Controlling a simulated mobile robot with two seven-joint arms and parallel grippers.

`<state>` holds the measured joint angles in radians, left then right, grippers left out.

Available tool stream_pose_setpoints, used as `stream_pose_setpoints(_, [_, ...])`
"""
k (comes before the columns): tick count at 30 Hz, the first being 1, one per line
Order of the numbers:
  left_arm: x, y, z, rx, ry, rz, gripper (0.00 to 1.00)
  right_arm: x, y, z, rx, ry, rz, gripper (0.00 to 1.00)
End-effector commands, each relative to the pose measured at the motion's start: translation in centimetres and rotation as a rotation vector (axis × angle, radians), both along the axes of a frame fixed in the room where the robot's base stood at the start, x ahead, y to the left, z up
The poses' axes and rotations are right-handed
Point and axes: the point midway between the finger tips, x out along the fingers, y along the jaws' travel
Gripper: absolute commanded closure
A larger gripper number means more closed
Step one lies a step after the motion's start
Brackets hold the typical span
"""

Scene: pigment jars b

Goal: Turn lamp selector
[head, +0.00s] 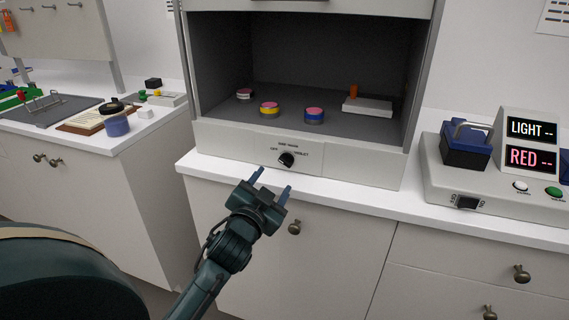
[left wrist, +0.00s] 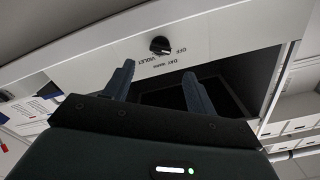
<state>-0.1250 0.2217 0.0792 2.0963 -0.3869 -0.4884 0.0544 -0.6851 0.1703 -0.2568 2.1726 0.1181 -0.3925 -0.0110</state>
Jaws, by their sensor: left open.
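The lamp selector (head: 286,159) is a black round knob on the white front panel below the dark cabinet opening. Small labels surround it; in the left wrist view the knob (left wrist: 160,45) has "OFF", "VIOLET" and "DAY" lettering beside it. My left gripper (head: 274,181) is open and empty, in front of and a little below the knob in the head view, apart from it. In the left wrist view its two fingers (left wrist: 157,84) point towards the panel, with the knob beyond them. My right gripper is not in view.
Inside the cabinet (head: 412,70) stand several small jars, including a yellow-banded one (head: 269,107) and a blue one (head: 314,115), and a white block with an orange peg (head: 367,105). A display device (head: 520,165) stands at right. The counter edge (head: 330,199) runs below the panel.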

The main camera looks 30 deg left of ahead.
Motion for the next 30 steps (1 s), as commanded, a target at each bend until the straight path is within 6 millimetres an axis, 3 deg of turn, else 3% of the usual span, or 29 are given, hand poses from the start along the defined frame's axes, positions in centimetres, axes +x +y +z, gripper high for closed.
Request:
stream_pose_setpoints(6, [4.7,1.2,0.1,0.001,-0.002,0.001,0.44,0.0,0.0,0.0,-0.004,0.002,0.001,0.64])
stream_pose_setpoints(12, [7.4,1.8,0.1,0.000,-0.001,0.000,0.44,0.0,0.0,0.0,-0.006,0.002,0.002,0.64])
stream_pose_setpoints(25, [8.3,2.0,0.0,0.000,0.000,0.000,0.44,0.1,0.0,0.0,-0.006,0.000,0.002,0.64])
stream_pose_setpoints(30, [8.3,2.0,0.0,0.000,0.000,0.000,0.57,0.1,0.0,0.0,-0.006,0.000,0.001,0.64])
